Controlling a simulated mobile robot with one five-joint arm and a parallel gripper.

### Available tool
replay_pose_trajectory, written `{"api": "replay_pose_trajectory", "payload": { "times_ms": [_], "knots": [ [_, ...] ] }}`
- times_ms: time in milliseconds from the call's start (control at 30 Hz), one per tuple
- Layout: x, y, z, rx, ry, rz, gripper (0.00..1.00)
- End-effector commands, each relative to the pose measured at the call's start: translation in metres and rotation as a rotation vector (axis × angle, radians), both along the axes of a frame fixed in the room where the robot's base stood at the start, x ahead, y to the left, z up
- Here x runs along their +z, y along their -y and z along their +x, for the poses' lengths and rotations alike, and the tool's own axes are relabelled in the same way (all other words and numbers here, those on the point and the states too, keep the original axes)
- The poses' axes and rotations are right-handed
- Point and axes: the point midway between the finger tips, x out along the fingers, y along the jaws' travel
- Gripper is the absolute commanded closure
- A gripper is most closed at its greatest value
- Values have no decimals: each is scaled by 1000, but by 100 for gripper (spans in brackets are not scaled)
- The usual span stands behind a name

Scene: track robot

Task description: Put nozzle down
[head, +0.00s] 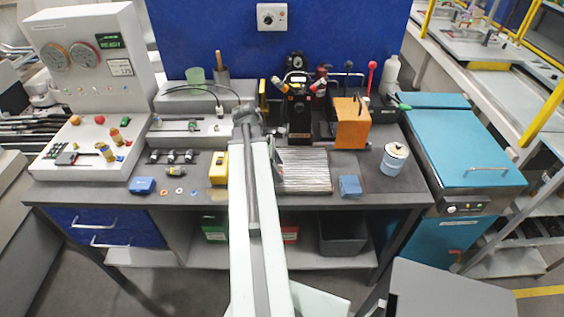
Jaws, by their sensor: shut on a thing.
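My arm reaches up across the middle of the workbench (330,197). My gripper (278,158) is just right of the arm's far end, above the bench near the ribbed metal plate (305,171), and is mostly hidden by the arm. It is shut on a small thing. The held nozzle cannot be made out clearly, nor can I tell whether it touches anything. Several small dark fittings (171,157) stand in a row left of the arm, and a dark-and-yellow fitting (175,171) lies in front of them.
A black device (299,112) and an orange block (352,123) stand behind the plate. A yellow block (218,168) is close left of the arm. A blue block (350,187) and a white-lidded jar (394,160) are at right. A control panel (88,60) stands at left.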

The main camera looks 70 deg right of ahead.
Motion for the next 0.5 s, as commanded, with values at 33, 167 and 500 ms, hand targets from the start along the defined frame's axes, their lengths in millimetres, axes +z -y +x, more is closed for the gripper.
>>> {"api": "replay_pose_trajectory", "payload": {
  "times_ms": [33, 167, 500],
  "knots": [
    [-2, 0, 0, -1, 0, 0, 31],
    [-1, 1, -1, -2, 0, 0, 12],
    [3, 1, -1, -3, 0, 0, 12]
  ]
}}
